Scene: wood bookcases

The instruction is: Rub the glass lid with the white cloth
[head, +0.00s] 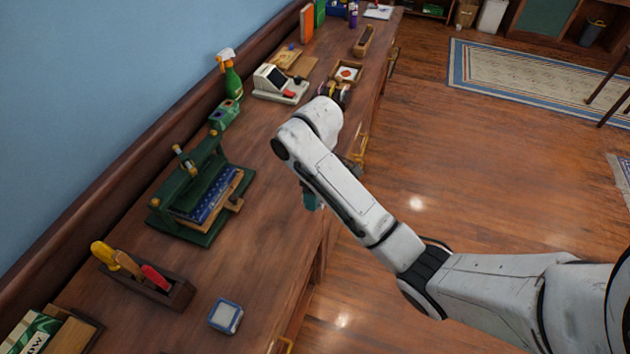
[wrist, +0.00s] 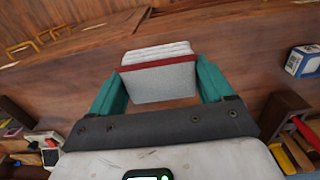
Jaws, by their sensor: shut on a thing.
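My gripper (wrist: 160,70) shows its teal fingers on both sides of a folded white cloth (wrist: 160,84) with a red band and is shut on it. In the head view only a bit of teal finger (head: 310,198) shows below my arm, at the front edge of the desk; the cloth is hidden there. I cannot tell whether the cloth touches the wood. No glass lid is clear to me. A small blue-edged box with a pale top (head: 225,316) lies on the near desk, apart from my gripper; it also shows in the wrist view (wrist: 303,60).
The long wooden desk (head: 270,225) runs along the wall. Bare wood lies between the press and the desk's front edge.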

